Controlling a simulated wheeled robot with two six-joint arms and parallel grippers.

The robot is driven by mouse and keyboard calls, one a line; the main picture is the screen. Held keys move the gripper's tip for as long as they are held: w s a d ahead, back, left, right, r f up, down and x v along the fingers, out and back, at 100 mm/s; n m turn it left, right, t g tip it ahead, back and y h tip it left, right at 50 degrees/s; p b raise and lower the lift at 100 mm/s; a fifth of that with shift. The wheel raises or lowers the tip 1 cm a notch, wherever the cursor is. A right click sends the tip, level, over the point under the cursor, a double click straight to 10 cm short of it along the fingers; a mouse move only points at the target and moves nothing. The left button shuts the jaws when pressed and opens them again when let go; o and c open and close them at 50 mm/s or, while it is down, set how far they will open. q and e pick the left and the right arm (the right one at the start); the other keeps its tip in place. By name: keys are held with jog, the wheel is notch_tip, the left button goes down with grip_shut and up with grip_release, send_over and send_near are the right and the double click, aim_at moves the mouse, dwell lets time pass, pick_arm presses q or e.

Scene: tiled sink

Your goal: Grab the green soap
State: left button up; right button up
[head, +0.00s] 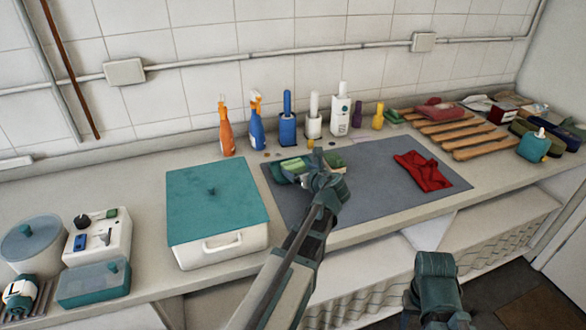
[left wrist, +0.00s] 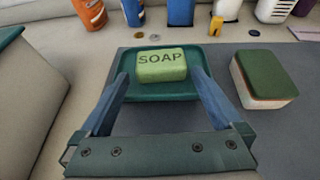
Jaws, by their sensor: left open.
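The green soap (left wrist: 162,66), a pale green block marked SOAP, lies on a dark green soap dish (left wrist: 165,97) in the left wrist view. In the head view the soap (head: 294,165) is on the grey mat, partly hidden by my left gripper (head: 312,172). My left gripper is open. In the left wrist view its two fingers (left wrist: 160,78) reach forward on either side of the soap, with gaps between each finger and the soap. My right arm's end (head: 436,272) shows at the lower right of the head view, away from the soap; its jaws cannot be made out.
A green-topped sponge (left wrist: 265,78) lies right of the dish. Bottles, including an orange one (head: 226,130) and a blue one (head: 257,128), stand behind. A teal-lidded white box (head: 218,205) is at left. A red cloth (head: 423,172) lies on the mat (head: 375,190) at right.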

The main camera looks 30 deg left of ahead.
aim_at(294, 164)
pick_arm(q)
jog(key=b+x, duration=0.2)
jog(key=x, duration=0.3)
jog(key=shift+w+f, duration=0.1)
jog(key=c, duration=1.1)
jog(key=shift+c, duration=0.2)
jog(key=shift+r+p, duration=0.55)
jog(key=shift+p, duration=0.05)
notch_tip(294, 164, up, 3)
jog(key=p, duration=0.2)
jog(key=shift+f+p, duration=0.15)
jog(key=shift+p, duration=0.2)
jog(key=s+d, duration=0.2)
jog(key=d, duration=0.3)
jog(key=s+d+r+p, duration=0.1)
jog(key=s+d, duration=0.1)
jog(key=d, duration=0.2)
jog(key=s+d, duration=0.3)
jog(key=d, duration=0.2)
jog(key=shift+d+r, duration=0.2)
jog(key=shift+d, duration=0.1)
